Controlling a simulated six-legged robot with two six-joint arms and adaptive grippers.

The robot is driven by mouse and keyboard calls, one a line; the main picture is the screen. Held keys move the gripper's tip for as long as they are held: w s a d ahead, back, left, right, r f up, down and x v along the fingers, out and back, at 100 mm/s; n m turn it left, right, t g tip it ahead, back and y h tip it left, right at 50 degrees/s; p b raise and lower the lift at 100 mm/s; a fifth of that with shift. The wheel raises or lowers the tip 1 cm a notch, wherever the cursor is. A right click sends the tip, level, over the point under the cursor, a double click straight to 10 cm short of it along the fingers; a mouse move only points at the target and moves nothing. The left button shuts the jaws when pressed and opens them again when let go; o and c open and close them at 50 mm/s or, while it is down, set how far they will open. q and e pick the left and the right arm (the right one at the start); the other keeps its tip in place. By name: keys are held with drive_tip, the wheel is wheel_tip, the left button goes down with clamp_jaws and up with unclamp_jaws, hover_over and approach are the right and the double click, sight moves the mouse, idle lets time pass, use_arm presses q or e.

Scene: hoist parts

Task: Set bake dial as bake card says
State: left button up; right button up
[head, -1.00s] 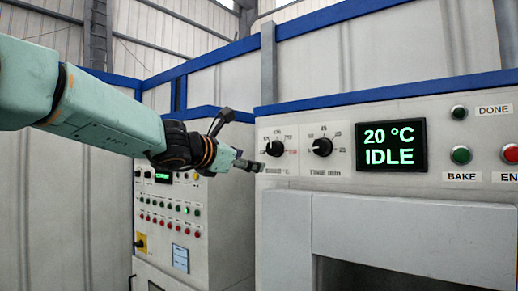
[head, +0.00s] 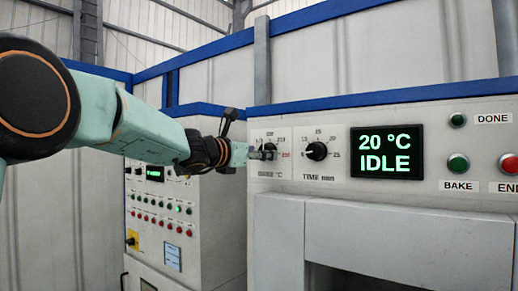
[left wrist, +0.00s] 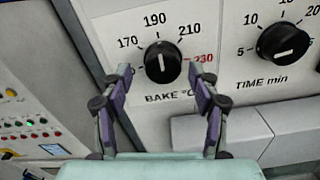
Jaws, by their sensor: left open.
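The bake dial (left wrist: 162,62) is a round black knob with a short white mark, on a pale panel marked 170, 190, 210 and a red 230. The mark looks near upright, roughly in line with 190. My left gripper (left wrist: 161,73) is open, one finger on each side of the dial; I cannot tell whether they touch it. In the head view the left gripper (head: 264,152) is at the panel and partly hides the bake dial (head: 270,147). No bake card shows that I can make out. My right gripper is not in view.
The time dial (head: 316,151) sits just right of the bake dial. A display (head: 387,152) reads 20 °C IDLE. A green bake button (head: 458,164), a red button (head: 510,164) and a done lamp (head: 457,120) are further right. A control cabinet (head: 160,205) stands at the left.

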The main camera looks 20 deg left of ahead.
use_arm(q)
drive_tip(key=shift+s+d+r, duration=0.25)
drive_tip(key=shift+s+r, duration=0.15)
drive_tip(key=shift+w+f, duration=0.15)
drive_tip(key=shift+w, duration=0.1)
drive_tip(key=shift+c, duration=0.5)
drive_tip(key=shift+w+a+f, duration=0.1)
drive_tip(key=shift+w+f, duration=0.15)
drive_tip(key=shift+w, duration=0.15)
drive_tip(key=shift+c, duration=1.4)
drive_tip(key=shift+s+r, duration=0.2)
drive_tip(key=shift+s, duration=0.05)
drive_tip(key=c, duration=0.5)
drive_tip(key=shift+c, duration=1.4)
